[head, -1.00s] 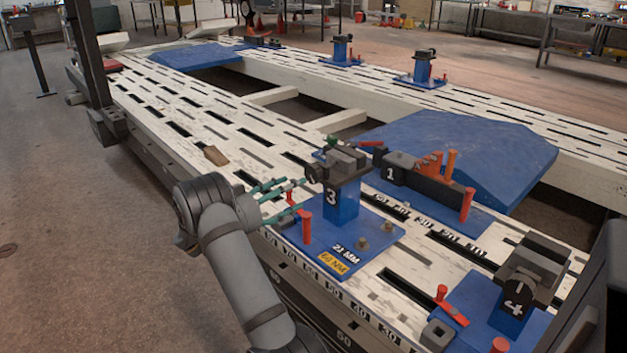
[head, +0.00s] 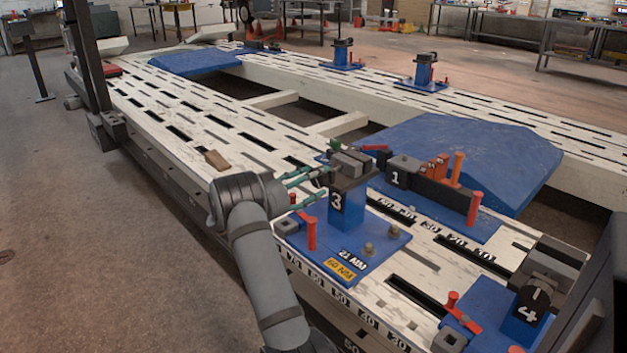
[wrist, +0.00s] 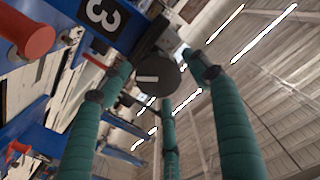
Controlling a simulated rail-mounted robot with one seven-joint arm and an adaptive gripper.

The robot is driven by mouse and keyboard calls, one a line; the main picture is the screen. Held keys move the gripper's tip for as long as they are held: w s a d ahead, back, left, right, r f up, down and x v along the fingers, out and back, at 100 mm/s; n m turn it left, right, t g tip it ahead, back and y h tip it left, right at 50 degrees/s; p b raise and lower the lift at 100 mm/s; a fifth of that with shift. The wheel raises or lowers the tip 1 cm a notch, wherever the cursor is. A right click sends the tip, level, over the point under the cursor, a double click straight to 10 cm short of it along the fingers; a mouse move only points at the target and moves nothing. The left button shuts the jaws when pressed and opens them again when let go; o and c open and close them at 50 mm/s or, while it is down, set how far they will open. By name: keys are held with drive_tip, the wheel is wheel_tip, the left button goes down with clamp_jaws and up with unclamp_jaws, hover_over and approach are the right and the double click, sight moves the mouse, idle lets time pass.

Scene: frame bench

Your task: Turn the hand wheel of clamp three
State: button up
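Clamp three is a blue post (head: 346,208) marked with a white 3, with a dark grey jaw head (head: 352,165) on top, standing on a blue base plate. Its hand wheel (wrist: 158,78) is a dark round disc with a white line, seen face-on in the wrist view; in the head view the fingers largely cover it. My gripper (head: 319,180) has green fingers and reaches in from the left at the wheel's height. In the wrist view the fingers are spread around the wheel, with gaps visible at the left and right tips. Contact with the third finger is unclear.
A red peg (head: 310,232) stands on the plate below my gripper. Clamp one (head: 428,183) with orange and red handles lies to the right, and clamp four (head: 541,280) stands at the front right. The slotted white bench (head: 190,105) is mostly clear to the left.

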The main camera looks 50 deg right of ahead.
drive_tip(key=shift+w, duration=0.1)
drive_tip(key=c, duration=1)
drive_tip(key=shift+r, duration=0.15)
drive_tip(key=shift+d+n+b, duration=0.1)
drive_tip(key=shift+n+b, duration=0.4)
drive_tip(key=shift+n, duration=0.2)
drive_tip(key=shift+w+f+n+p, duration=0.15)
drive_tip(key=shift+n+p, duration=0.25)
drive_tip(key=shift+n, duration=4.15)
drive_tip(key=shift+w+f+n+p, duration=0.1)
drive_tip(key=shift+n+p, duration=0.35)
drive_tip(key=shift+n, duration=4.15)
drive_tip(key=shift+w+f+n+p, duration=0.15)
drive_tip(key=shift+n+p, duration=0.25)
drive_tip(key=shift+n, duration=4.15)
drive_tip(key=shift+s+f, duration=0.1)
drive_tip(key=shift+a, duration=0.2)
